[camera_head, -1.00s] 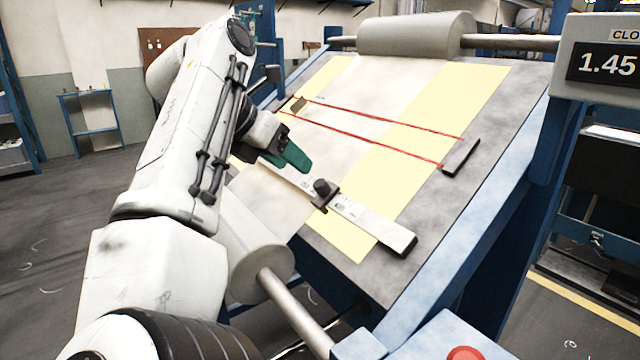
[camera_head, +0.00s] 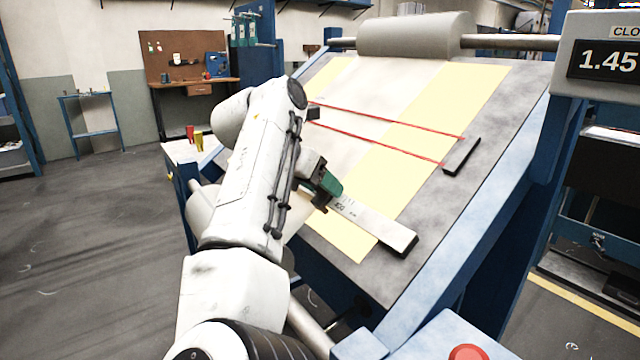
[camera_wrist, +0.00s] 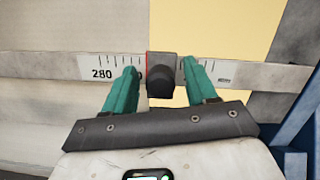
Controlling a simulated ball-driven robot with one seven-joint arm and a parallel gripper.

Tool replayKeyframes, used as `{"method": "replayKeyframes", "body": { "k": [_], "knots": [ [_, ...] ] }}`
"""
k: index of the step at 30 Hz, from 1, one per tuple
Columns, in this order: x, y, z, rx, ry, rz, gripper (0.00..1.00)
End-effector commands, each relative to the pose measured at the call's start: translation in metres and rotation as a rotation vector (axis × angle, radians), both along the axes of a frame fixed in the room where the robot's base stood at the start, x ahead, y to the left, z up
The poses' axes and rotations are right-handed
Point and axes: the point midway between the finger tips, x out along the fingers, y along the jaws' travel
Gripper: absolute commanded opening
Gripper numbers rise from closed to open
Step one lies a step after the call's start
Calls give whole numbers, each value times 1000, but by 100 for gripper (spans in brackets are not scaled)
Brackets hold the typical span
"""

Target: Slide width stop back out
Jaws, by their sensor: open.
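The width stop (camera_wrist: 161,78) is a dark block with a round knob, riding on a pale ruled bar (camera_wrist: 45,66). In the wrist view it sits between the two green fingers of my gripper (camera_wrist: 161,85), just right of the "280" mark, with a thin red line at its left edge. The fingers are apart, with a gap on both sides of the knob. In the head view my gripper (camera_head: 325,195) is over the bar (camera_head: 375,224) and mostly hides the stop.
The sloped table (camera_head: 430,190) carries pale cloth with yellow bands (camera_head: 440,110) and two red lines ending at a black block (camera_head: 461,156). A roller (camera_head: 410,37) lies at the top. A display (camera_head: 605,62) reads 1.45 at right. A red button (camera_head: 466,352) is at the bottom.

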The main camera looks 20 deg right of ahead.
Motion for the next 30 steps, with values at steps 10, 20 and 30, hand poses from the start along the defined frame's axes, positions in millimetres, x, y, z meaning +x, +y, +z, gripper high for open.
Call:
{"method": "replayKeyframes", "body": {
  "k": [10, 20, 30],
  "knots": [
    [0, 0, 0, 0, 0, 1, 27],
    [1, 1, 0, 0, -1, 4, 0],
    [1, 2, 1, -1, -1, 7, 0]
  ]
}}
